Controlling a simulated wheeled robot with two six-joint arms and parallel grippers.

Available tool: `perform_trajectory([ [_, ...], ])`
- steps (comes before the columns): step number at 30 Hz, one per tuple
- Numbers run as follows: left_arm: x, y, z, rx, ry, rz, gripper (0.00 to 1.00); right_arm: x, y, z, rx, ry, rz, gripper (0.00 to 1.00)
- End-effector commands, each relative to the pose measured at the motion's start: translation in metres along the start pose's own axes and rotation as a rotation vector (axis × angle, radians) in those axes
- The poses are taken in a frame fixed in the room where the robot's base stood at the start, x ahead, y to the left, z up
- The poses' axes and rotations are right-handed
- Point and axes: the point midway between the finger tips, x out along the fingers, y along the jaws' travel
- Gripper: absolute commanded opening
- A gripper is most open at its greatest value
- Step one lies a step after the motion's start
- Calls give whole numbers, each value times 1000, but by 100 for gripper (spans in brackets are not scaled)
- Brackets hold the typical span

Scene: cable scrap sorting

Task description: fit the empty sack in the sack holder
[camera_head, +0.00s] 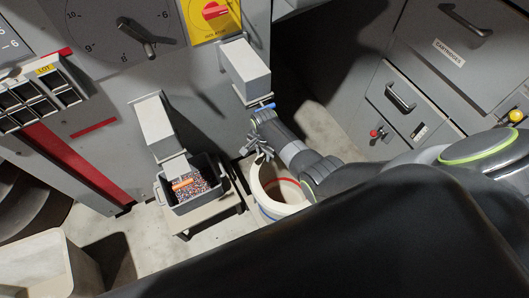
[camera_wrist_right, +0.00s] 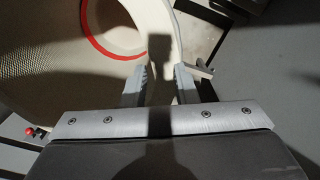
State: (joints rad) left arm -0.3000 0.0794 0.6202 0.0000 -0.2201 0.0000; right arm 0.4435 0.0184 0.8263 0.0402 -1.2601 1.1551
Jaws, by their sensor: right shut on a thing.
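A cream sack (camera_head: 264,193) with a red band stands open below the right-hand chute in the head view. Its pale inside looks empty. In the wrist view the sack (camera_wrist_right: 50,65) fills the upper left, with a curved red band. My right gripper (camera_head: 259,152) is at the sack's far rim. In the wrist view the right gripper (camera_wrist_right: 161,78) has its fingers either side of the sack's edge, shut on it. The sack holder is not clearly distinguishable; I cannot tell whether the sack hangs on it. My left gripper is out of view.
A dark bin of scrap (camera_head: 207,193) stands on a small stand left of the sack, under another chute (camera_head: 156,128). The right-hand chute (camera_head: 246,69) has a blue handle (camera_head: 262,107) below it. Grey drawers (camera_head: 402,105) stand at right. A pale tub (camera_head: 38,269) is at lower left.

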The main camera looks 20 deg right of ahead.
Motion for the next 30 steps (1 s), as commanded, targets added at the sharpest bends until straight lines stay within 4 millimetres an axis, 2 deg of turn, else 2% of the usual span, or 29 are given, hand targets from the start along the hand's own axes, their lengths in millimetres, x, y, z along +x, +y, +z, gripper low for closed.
perform_trajectory([
  [30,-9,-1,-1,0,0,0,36,0,7,1,0,0,1,0],
])
